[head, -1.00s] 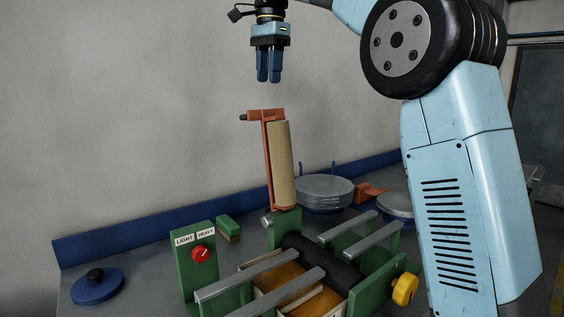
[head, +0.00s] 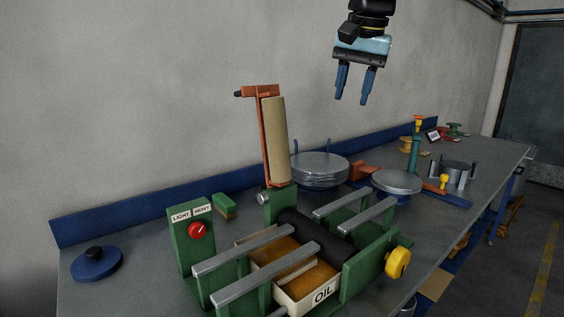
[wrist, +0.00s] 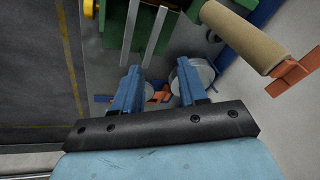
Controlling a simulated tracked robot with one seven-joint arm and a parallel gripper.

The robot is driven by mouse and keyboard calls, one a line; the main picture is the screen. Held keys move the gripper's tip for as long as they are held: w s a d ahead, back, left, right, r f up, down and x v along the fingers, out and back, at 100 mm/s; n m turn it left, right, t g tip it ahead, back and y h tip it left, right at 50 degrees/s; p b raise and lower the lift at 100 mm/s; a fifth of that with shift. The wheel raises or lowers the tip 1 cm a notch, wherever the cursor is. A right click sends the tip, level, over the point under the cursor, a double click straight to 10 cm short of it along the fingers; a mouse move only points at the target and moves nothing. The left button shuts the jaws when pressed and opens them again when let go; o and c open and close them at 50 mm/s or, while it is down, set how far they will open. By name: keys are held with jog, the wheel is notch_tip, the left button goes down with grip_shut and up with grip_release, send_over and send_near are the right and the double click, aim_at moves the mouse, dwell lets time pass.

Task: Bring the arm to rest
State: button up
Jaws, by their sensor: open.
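My gripper (head: 354,86) is open and empty in the head view. It hangs high above the bench, to the right of the upright roller, with its two blue fingers pointing down. In the wrist view my gripper (wrist: 158,88) shows its fingers apart with nothing between them. Below them lie the bench and its metal discs. The rest of my arm is mostly outside the head view.
A green oiling machine (head: 365,270) with an "OIL" tray (head: 312,302) stands at the front. A tan roller (head: 275,140) in an orange frame rises behind it. Stacked metal discs (head: 320,170) and a round plate (head: 397,182) stand behind. A blue lid (head: 96,264) lies left.

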jog(key=s+d+f+n+t, duration=0.1)
jog(key=s+d+f, duration=0.3)
jog(key=s+f, duration=0.4)
jog(key=s+d+f+n+t, duration=0.1)
jog(key=s+d+f+n, duration=0.2)
jog(key=s+d+f, duration=0.2)
jog(key=s+f, duration=0.3)
jog(key=f, duration=0.3)
jog(key=shift+s+d+f+n+h, duration=0.2)
jog(key=shift+f+n+h, duration=0.1)
jog(key=shift+h, duration=0.1)
